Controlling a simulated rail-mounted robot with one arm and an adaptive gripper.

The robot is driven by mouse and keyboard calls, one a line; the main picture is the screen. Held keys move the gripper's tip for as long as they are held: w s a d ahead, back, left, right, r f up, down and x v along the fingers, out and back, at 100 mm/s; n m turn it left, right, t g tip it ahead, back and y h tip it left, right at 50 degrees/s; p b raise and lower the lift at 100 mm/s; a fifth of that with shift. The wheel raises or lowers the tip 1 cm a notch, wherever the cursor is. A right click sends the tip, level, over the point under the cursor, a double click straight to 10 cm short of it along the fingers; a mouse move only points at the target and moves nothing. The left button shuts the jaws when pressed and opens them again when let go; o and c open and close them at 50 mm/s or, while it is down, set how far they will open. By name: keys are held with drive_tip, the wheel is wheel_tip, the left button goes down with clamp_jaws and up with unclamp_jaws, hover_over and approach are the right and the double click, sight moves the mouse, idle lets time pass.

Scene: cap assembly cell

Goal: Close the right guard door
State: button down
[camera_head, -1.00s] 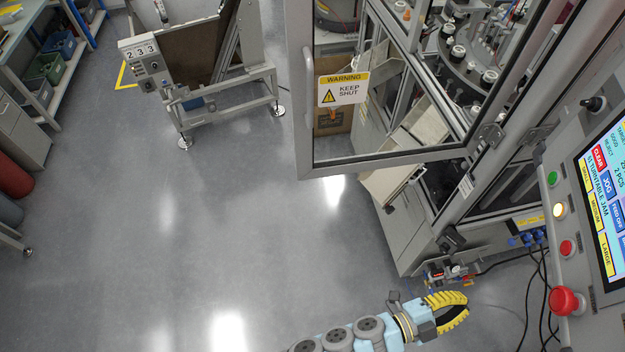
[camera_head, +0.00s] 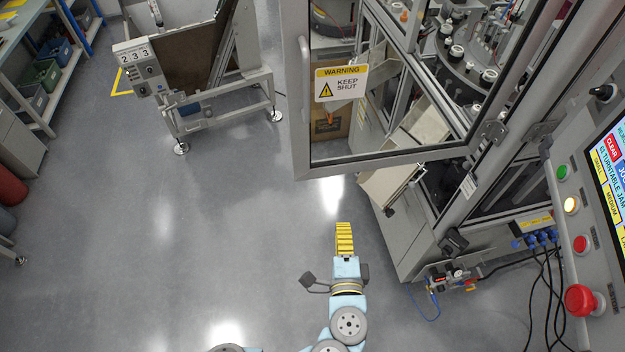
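The right guard door (camera_head: 392,157) is a grey-framed clear panel with a yellow and white warning label (camera_head: 341,84) reading "KEEP SHUT". It stands swung open, out from the machine, on hinges (camera_head: 494,132) at its right side. My gripper (camera_head: 344,228) has yellow ribbed fingers and points up the picture, below the door's lower edge and apart from it. I see the fingers edge-on, one covering the other, so their opening is hidden. Nothing shows held at the fingertips.
A control panel (camera_head: 590,245) with a touchscreen and a red emergency button (camera_head: 584,301) stands at the right. Cables hang below it. The machine's cabinet (camera_head: 402,232) is right of my gripper. Open floor (camera_head: 180,240) lies left of my gripper.

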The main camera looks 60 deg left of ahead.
drive_tip(key=s+a+r+n+g+y, duration=0.1)
drive_tip(key=s+r+n+g+y, duration=0.1)
drive_tip(key=s, duration=0.2)
drive_tip(key=p, duration=0.3)
approach(309, 173)
drive_tip(key=shift+g, duration=0.3)
drive_tip(key=x, duration=0.6)
drive_tip(key=shift+w+d+r, duration=0.1)
drive_tip(key=shift+w+r, duration=0.05)
drive_tip(key=shift+r, duration=0.1)
drive_tip(key=shift+x, duration=1.2)
drive_tip(key=shift+f, duration=0.15)
